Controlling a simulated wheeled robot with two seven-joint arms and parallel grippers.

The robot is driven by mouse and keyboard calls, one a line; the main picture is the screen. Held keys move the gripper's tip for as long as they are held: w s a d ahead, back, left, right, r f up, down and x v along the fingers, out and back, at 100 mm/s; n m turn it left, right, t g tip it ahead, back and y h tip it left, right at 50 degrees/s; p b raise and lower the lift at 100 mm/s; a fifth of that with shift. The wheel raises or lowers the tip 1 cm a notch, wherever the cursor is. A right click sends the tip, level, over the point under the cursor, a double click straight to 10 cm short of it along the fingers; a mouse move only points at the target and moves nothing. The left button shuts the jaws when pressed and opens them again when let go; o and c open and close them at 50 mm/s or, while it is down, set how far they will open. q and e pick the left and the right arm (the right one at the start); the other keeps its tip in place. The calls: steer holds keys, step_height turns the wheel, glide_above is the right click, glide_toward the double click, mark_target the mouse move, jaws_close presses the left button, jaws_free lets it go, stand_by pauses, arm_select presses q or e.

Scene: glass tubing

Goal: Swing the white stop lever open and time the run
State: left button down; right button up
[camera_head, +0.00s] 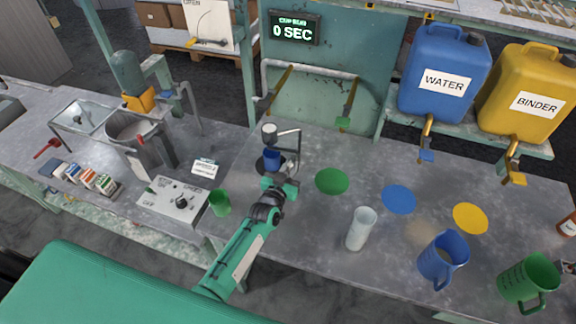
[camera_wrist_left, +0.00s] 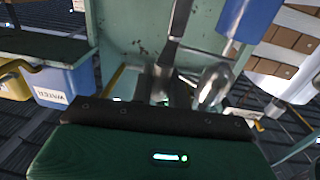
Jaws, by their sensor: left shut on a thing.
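My left gripper (camera_head: 274,181) is at the small stand on the bench, just in front of a blue cup (camera_head: 272,157). A white-topped part (camera_head: 268,129) sits at the top of the stand, above the blue cup. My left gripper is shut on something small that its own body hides. I cannot make out the white stop lever in either view. In the left wrist view, grey metal parts (camera_wrist_left: 214,86) and a blue surface (camera_wrist_left: 252,18) show close up. The timer display (camera_head: 294,29) reads 0 SEC. My right gripper does not show.
A green cup (camera_head: 220,203) and a control box (camera_head: 174,200) stand left of my arm. A clear cylinder (camera_head: 361,229), a blue jug (camera_head: 443,260) and a green jug (camera_head: 528,282) stand to the right. Blue (camera_head: 444,76) and yellow (camera_head: 528,92) canisters sit on the back shelf.

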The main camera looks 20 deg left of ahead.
arm_select(q)
steer(key=shift+d, duration=0.45)
steer(key=shift+w+d+b, duration=0.2)
steer(key=shift+w+d, duration=0.1)
steer(key=shift+d, duration=0.3)
steer(key=shift+w+d+b, duration=0.2)
steer(key=shift+w+d, duration=0.05)
steer(key=shift+d, duration=0.35)
steer(key=shift+w+d+b, duration=0.2)
steer(key=shift+w+d, duration=0.1)
steer(key=shift+d, duration=0.4)
steer(key=c, duration=1.4)
jaws_free()
steer(key=shift+w, duration=0.1)
